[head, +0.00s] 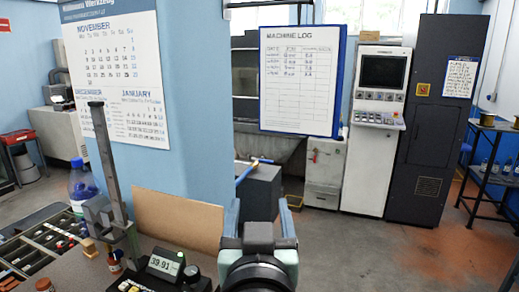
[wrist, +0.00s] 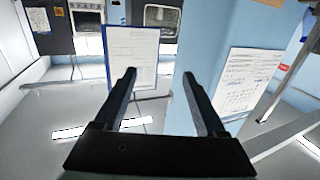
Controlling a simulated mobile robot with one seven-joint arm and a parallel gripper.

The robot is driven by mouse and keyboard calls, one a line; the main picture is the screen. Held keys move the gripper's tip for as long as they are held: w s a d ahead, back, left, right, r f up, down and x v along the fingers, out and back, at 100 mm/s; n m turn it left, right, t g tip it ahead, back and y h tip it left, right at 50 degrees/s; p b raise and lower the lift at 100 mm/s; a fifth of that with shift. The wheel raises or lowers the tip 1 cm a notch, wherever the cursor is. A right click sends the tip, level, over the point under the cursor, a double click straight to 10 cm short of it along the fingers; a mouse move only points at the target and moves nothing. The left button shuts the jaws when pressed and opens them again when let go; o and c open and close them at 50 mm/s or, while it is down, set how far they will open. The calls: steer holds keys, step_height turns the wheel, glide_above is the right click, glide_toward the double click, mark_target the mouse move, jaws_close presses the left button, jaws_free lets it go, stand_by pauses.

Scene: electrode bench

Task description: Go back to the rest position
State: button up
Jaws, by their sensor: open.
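My gripper (head: 258,206) shows at the bottom centre of the head view, raised at the right side of the bench, pointing away. Its two fingers stand wide apart with nothing between them. In the wrist view the open fingers (wrist: 158,74) point toward the Machine Log sheet (wrist: 131,58) and the blue pillar (wrist: 190,60), and touch nothing that I can see. The Machine Log sheet (head: 298,85) hangs beyond my gripper in the head view.
On the bench at left are a meter reading 39.91 (head: 163,265), an upright metal stand (head: 108,165), a blue-capped bottle (head: 80,183) and a compartment tray (head: 45,245). A tan board (head: 178,219) stands behind. Open floor (head: 420,245) lies at right.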

steer(key=s+r+t, duration=0.4)
steer(key=s+r, duration=0.2)
steer(key=r, duration=0.6)
steer(key=s+r+t, duration=0.5)
steer(key=s+r, duration=0.2)
steer(key=r, duration=0.5)
steer(key=shift+s+d+t, duration=0.15)
steer(key=shift+s+t, duration=0.1)
steer(key=shift+t, duration=0.05)
steer(key=shift+f, duration=0.1)
